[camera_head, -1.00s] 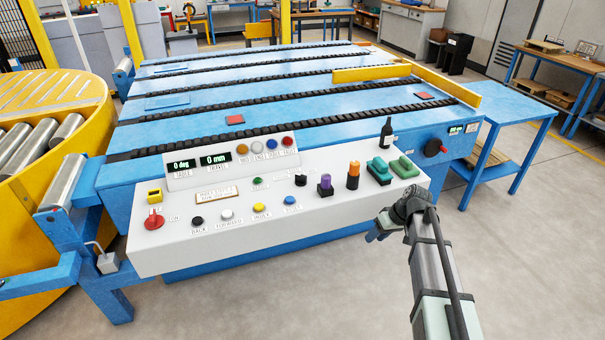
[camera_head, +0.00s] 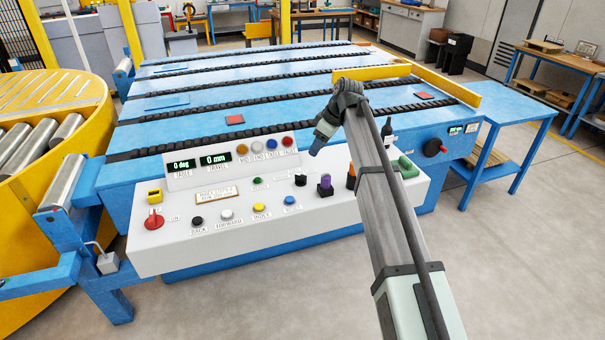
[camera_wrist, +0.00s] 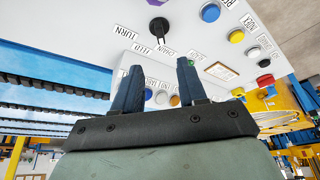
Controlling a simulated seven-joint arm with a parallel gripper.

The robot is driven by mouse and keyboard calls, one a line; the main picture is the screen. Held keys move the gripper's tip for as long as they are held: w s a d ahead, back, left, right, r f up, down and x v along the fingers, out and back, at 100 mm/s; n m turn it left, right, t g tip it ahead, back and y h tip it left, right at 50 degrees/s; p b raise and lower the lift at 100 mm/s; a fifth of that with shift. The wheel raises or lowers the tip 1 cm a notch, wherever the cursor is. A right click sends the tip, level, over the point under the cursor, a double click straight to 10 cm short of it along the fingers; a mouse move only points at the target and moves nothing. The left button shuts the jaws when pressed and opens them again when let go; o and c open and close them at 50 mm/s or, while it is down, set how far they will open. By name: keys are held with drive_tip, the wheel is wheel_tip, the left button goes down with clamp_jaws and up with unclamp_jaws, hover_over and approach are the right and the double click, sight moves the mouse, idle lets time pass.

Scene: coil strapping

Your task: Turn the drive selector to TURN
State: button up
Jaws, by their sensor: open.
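The drive selector, a small black knob (camera_head: 300,180), stands on the white sloped control panel (camera_head: 330,205), right of the green button. In the wrist view the black knob (camera_wrist: 157,25) shows near the top, with a thin dark pointer toward the small labels around it. One label reads FEED; the pointer's exact setting cannot be told. My gripper (camera_head: 317,148) is above the panel, up and slightly right of the knob, apart from it. In the wrist view its two blue fingers (camera_wrist: 160,68) are spread with nothing between them.
A purple knob (camera_head: 325,185) stands just right of the selector; an orange handle (camera_head: 351,177) is partly hidden by my arm. A row of coloured buttons (camera_head: 259,208) runs along the panel front. A dark bottle (camera_head: 387,132) and green piece (camera_head: 408,168) are further right.

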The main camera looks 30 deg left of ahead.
sight(301, 175)
drive_tip(key=x, duration=1.4)
drive_tip(key=shift+r, duration=0.1)
clamp_jaws()
